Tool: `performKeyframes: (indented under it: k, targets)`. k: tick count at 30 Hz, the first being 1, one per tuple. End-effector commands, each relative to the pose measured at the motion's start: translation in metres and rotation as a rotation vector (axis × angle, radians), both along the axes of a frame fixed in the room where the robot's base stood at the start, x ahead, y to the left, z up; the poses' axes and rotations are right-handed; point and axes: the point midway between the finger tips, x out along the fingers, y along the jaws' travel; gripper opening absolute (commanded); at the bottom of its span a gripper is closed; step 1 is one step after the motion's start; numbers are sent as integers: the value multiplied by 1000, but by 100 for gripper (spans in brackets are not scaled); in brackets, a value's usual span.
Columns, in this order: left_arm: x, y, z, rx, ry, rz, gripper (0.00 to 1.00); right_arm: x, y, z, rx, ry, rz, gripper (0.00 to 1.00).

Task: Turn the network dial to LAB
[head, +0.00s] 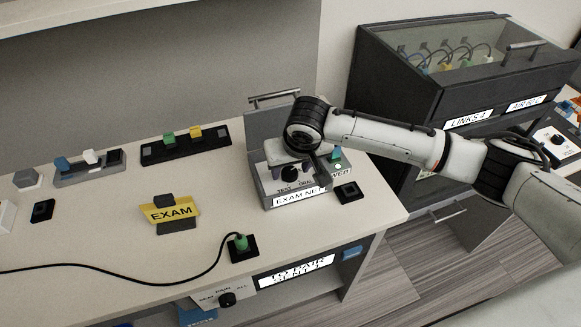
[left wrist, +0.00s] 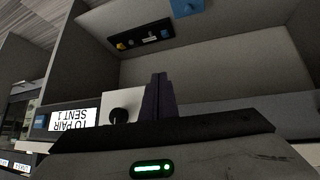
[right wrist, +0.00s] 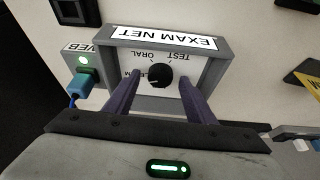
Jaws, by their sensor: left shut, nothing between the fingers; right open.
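The network dial is a black round knob (right wrist: 160,75) on the white face of the grey EXAM NET box (right wrist: 213,72). TEST and ORAL are printed by it; another label is partly hidden by a finger, and I cannot read LAB. In the head view the dial (head: 289,174) shows under my right arm. My right gripper (right wrist: 159,82) is open, one finger on each side of the knob; I cannot tell if they touch it. My left gripper (left wrist: 158,80) is shut and empty, near a lower panel with another black knob (left wrist: 119,114). It is outside the head view.
A grey panel (head: 262,125) with a handle stands upright behind the box. A yellow EXAM sign (head: 170,211) and a corded green plug (head: 240,242) are left. A dark glass-topped cabinet (head: 395,95) stands right.

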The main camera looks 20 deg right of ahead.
Motion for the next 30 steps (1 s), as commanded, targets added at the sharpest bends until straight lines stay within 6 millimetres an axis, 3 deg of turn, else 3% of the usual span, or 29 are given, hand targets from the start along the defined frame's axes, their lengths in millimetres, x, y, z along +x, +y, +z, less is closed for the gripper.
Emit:
performKeyframes:
  k: [11,19,30]
  targets:
    - [11,0,8,-2,-26,0,0,3,0,-8,-1,-1,2,50]
    - [10,0,7,-2,-22,0,0,3,0,-8,-1,-1,2,9]
    - [6,0,5,-1,-13,0,0,3,-1,-7,0,-1,63,9]
